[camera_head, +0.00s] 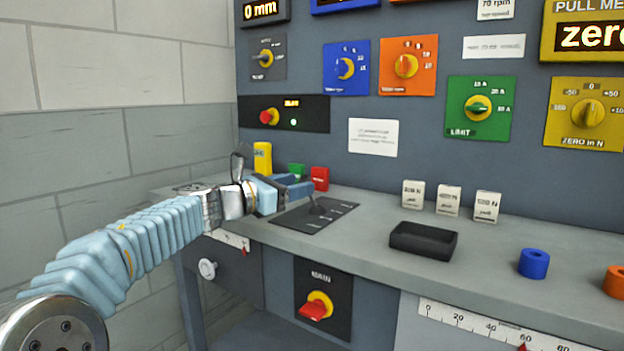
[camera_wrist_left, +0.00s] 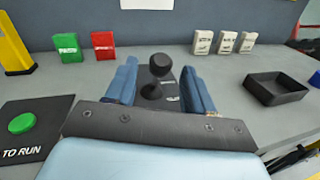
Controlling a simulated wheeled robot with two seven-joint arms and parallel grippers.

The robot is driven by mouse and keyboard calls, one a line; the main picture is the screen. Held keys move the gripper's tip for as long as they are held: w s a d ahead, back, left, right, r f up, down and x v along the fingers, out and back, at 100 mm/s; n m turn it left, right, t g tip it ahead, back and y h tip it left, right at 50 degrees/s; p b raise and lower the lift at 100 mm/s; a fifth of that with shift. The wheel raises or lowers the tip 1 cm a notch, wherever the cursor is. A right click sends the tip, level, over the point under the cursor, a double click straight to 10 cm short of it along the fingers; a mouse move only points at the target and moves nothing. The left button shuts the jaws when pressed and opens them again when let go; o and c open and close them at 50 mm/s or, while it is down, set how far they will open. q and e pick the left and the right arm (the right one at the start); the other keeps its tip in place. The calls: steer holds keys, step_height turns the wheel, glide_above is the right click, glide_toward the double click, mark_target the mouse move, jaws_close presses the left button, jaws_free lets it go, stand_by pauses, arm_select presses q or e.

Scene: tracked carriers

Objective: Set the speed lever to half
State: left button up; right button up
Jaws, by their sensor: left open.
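The speed lever is a black stick with a round knob (camera_wrist_left: 160,66), standing on a dark plate (camera_head: 335,213) with white marks on the bench top. In the head view the lever (camera_head: 317,208) is small and dark against its plate, partly behind my gripper, so I cannot read its mark. My left gripper (camera_head: 291,188) reaches in from the left, just above the plate's left side. Its blue fingers are apart, one on each side of the knob in the left wrist view, with a gap to the knob visible. My right gripper is not in view.
A red block (camera_head: 320,178), a green block (camera_head: 296,171) and a yellow post (camera_head: 262,158) stand behind the gripper. Labelled white blocks (camera_head: 449,200) and a black tray (camera_head: 423,241) are to the right. A control panel (camera_head: 300,140) rises behind.

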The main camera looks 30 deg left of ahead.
arm_select(q)
steer(key=x, duration=0.5)
steer(key=shift+w+p, duration=0.1)
steer(key=shift+p, duration=0.2)
jaws_close()
